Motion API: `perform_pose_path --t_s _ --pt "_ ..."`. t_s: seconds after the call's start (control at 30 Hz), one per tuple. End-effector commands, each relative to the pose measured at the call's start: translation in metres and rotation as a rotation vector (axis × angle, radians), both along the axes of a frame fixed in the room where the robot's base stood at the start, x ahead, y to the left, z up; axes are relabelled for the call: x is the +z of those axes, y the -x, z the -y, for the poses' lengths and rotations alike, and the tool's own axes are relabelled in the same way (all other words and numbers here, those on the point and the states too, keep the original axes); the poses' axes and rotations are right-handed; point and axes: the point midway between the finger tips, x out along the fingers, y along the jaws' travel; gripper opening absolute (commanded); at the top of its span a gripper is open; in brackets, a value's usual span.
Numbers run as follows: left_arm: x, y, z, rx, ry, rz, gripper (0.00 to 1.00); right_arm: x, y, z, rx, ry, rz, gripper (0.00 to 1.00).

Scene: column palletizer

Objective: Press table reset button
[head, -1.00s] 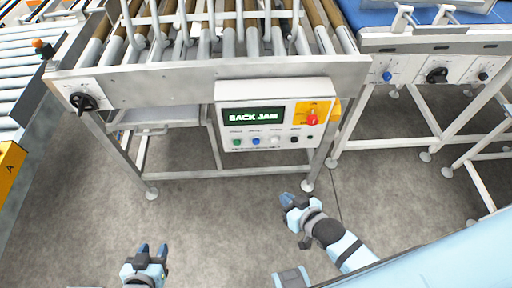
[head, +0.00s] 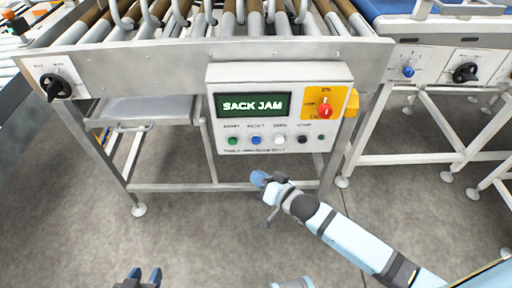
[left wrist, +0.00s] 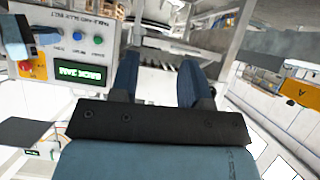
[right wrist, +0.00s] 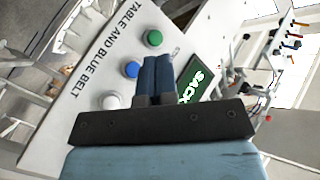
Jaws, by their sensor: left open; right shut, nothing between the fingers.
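The control panel (head: 220,138) hangs on the front of the roller table. Its screen (head: 252,105) reads "SACK JAM". Below the screen sit a green button (head: 233,141), a blue button (head: 256,140), a white button (head: 280,140) and a black one (head: 303,139). A red knob (head: 325,110) on a yellow plate is at the right. My right gripper (head: 259,178) is shut and empty, below the panel. In the right wrist view its fingertips (right wrist: 157,62) point at the panel near the blue button (right wrist: 132,69); contact cannot be told. My left gripper (head: 143,275) is open and empty, low at the left.
The roller table (head: 190,65) spans the top, with a black rotary switch (head: 56,86) at its left. Another table (head: 440,35) with knobs stands at the right. Metal legs and crossbars stand below. The grey floor in front is clear.

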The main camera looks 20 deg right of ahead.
Motion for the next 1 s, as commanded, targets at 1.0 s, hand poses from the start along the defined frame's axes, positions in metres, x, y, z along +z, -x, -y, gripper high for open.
perform_pose_path --t_s 1.0 --pt "0.000 -0.003 0.008 -0.010 0.044 0.046 0.43 0.001 -0.076 0.022 0.000 0.003 0.001 0.00"
